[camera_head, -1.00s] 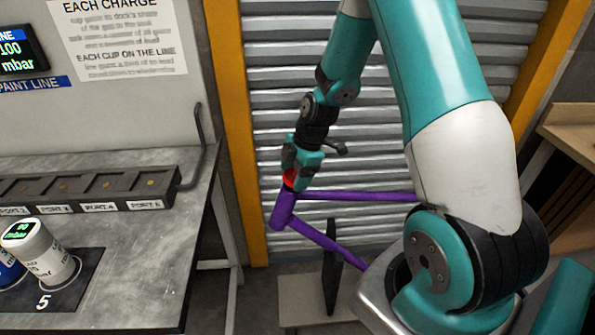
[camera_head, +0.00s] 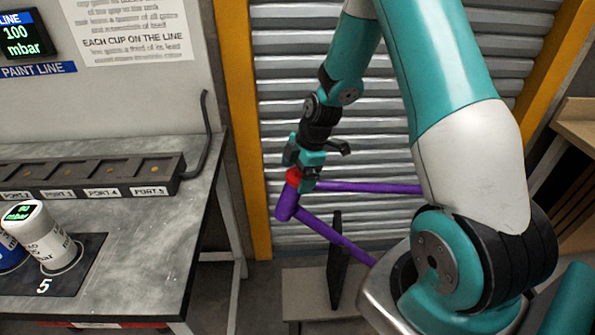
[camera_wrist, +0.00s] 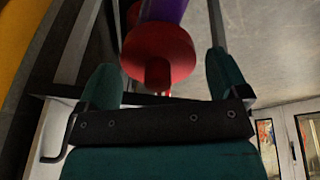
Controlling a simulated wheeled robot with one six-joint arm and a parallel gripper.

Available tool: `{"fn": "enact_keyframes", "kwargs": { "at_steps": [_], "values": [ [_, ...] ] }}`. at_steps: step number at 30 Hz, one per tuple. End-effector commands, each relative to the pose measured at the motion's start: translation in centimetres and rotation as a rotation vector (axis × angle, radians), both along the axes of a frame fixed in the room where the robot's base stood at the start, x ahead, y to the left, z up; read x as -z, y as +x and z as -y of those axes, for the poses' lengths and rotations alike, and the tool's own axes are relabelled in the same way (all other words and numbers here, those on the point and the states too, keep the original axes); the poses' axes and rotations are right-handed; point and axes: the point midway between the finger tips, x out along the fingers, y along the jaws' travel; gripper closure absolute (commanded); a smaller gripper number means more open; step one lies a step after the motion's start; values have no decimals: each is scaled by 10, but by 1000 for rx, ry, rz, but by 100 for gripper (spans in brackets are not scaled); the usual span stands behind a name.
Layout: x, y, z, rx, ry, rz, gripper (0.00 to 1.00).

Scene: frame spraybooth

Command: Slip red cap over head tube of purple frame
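The purple frame (camera_head: 370,188) stands in front of the shutter, its head tube (camera_head: 287,204) tilted at its left end. The red cap (camera_head: 293,177) sits on the upper end of the head tube. In the wrist view the cap (camera_wrist: 158,55) covers the end of the purple tube (camera_wrist: 163,10). My gripper (camera_head: 301,172) is at the cap, its fingers on either side of it. The wrist view shows gaps between the cap and both fingers, so my gripper is open. How far down the tube the cap reaches is hidden.
A dark upright stand (camera_head: 338,262) rises from a pale base (camera_head: 307,292) below the frame. The grey workbench (camera_head: 165,240) at left holds a port rack (camera_head: 90,178) and weighted cups (camera_head: 45,238). A yellow post (camera_head: 245,130) stands between bench and shutter.

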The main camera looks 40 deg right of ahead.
Motion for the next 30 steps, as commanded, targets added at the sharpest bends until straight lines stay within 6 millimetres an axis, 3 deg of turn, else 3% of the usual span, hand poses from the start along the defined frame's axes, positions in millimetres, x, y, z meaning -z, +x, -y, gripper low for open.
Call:
{"fn": "enact_keyframes", "kwargs": {
  "at_steps": [8, 13, 30],
  "values": [
    [-1, 1, 1, 1, -1, 2, 2],
    [-14, -1, 4, 2, -2, 4, 2],
    [-140, -24, 37, 1, -3, 6, 2]
  ]
}}
